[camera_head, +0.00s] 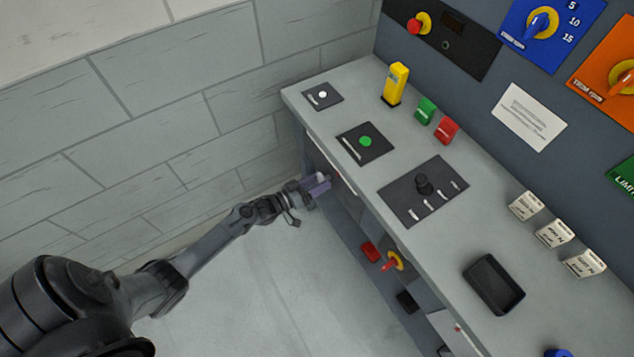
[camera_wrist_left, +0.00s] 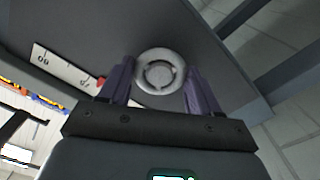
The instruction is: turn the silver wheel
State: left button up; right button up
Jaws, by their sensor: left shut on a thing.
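The silver wheel (camera_wrist_left: 160,52) is a round metal ring with a hub, on a dark panel in the left wrist view. My left gripper (camera_wrist_left: 160,82) has its two purple fingers on either side of the wheel and is shut on it. In the head view my left gripper (camera_head: 316,185) reaches the front face of the console below its top edge. The wheel itself is hidden there. My right gripper does not show in either view.
The console top (camera_head: 385,85) carries a yellow block (camera_head: 396,84), a green block (camera_head: 426,110), a red block (camera_head: 446,130) and a black tray (camera_head: 494,284). A red-and-yellow switch (camera_head: 392,262) is on the front face. A white scale (camera_wrist_left: 62,68) lies left of the wheel.

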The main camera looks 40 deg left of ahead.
pick_arm(q)
jog(key=m, duration=0.3)
jog(key=shift+m, duration=0.4)
jog(key=m, duration=0.3)
jog(key=shift+m, duration=0.3)
jog(key=m, duration=0.4)
jog(key=shift+m, duration=0.3)
jog(key=m, duration=0.3)
jog(key=shift+m, duration=0.3)
jog(key=m, duration=0.3)
jog(key=shift+a+m, duration=0.1)
jog(key=shift+m, duration=0.3)
jog(key=m, duration=0.8)
jog(key=shift+r, duration=0.1)
jog(key=shift+m, duration=1.9)
